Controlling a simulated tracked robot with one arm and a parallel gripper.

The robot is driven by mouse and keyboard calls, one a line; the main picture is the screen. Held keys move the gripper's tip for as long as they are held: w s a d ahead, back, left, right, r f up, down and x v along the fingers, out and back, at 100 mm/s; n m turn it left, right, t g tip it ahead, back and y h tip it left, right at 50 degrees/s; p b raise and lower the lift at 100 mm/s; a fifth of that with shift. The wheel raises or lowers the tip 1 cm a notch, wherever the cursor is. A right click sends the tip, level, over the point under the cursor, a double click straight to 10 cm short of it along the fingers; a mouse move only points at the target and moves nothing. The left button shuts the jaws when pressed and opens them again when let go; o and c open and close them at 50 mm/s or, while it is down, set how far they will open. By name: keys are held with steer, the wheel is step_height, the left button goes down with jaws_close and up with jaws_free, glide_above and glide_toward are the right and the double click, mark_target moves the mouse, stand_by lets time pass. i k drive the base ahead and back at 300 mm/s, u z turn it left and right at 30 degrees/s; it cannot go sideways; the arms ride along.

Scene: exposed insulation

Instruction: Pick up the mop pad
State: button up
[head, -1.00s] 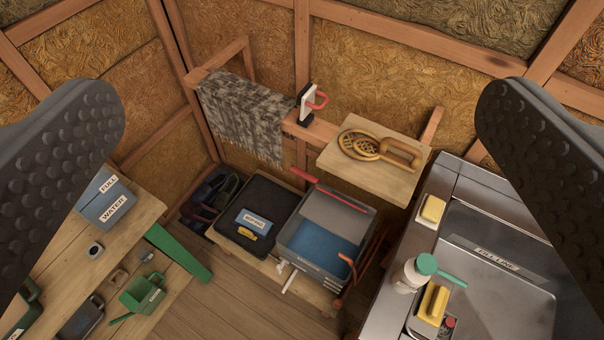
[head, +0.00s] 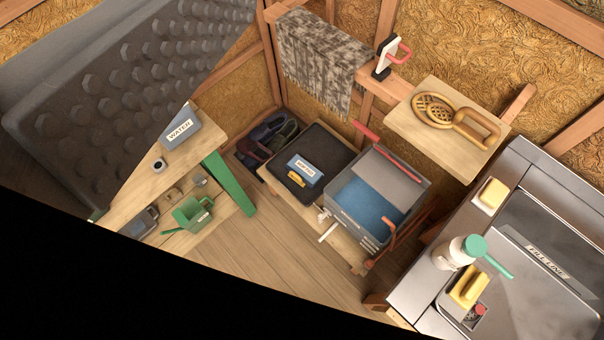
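A shaggy, mottled grey-brown cloth with a fringed lower edge, which looks like the mop pad (head: 322,62), hangs over a wooden rail at the upper middle of the head view. No gripper part touches it. One ridged dark finger of my gripper (head: 150,90) fills the upper left, left of the cloth and large in the foreground. The other finger is out of frame. No held object shows beside the visible finger.
A white-and-black holder with a red handle (head: 388,56) sits on the rail beside the cloth. A shelf (head: 405,118) holds woven beaters. Below are a grey bin (head: 347,205) and a black tray (head: 328,143). A metal counter (head: 420,265) stands right. Black covers the lower left.

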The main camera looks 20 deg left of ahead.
mark_target(303, 172)
steer(key=z, duration=2.1)
steer(key=k, duration=1.55)
steer(key=u, duration=1.2)
steer(key=i, duration=1)
